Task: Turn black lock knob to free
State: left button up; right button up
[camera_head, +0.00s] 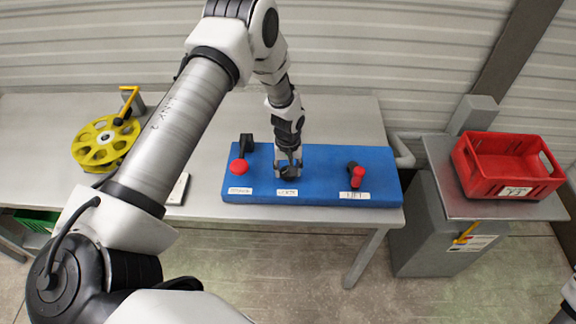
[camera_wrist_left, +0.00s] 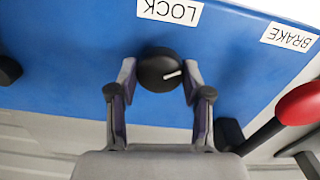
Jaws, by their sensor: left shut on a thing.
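The black lock knob (camera_wrist_left: 158,72) is round with a short white pointer mark. It sits on the blue panel (camera_head: 325,185), above the LOCK label in the head view (camera_head: 287,193); that label also shows in the left wrist view (camera_wrist_left: 170,11). My left gripper (camera_wrist_left: 158,80) comes down from above, with one finger on each side of the knob, and is shut on it. In the head view the left gripper (camera_head: 288,172) hides most of the knob. The white mark points toward the right finger in the wrist view.
A red-knobbed brake lever (camera_head: 239,167) stands left of the lock knob, and a red-tipped lever (camera_head: 357,177) stands right. A yellow reel (camera_head: 103,143) is at the table's left. A red crate (camera_head: 505,166) sits on a grey cabinet at right.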

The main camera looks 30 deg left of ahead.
pick_arm(q)
jog(key=shift+s+f, duration=0.1)
jog(key=shift+s, duration=0.05)
jog(key=o, duration=1.2)
jog(key=shift+c, duration=0.2)
jog(key=shift+w+r, duration=0.2)
jog(key=shift+r, duration=0.1)
notch_tip(320, 180, up, 12)
jog(key=shift+f, duration=0.25)
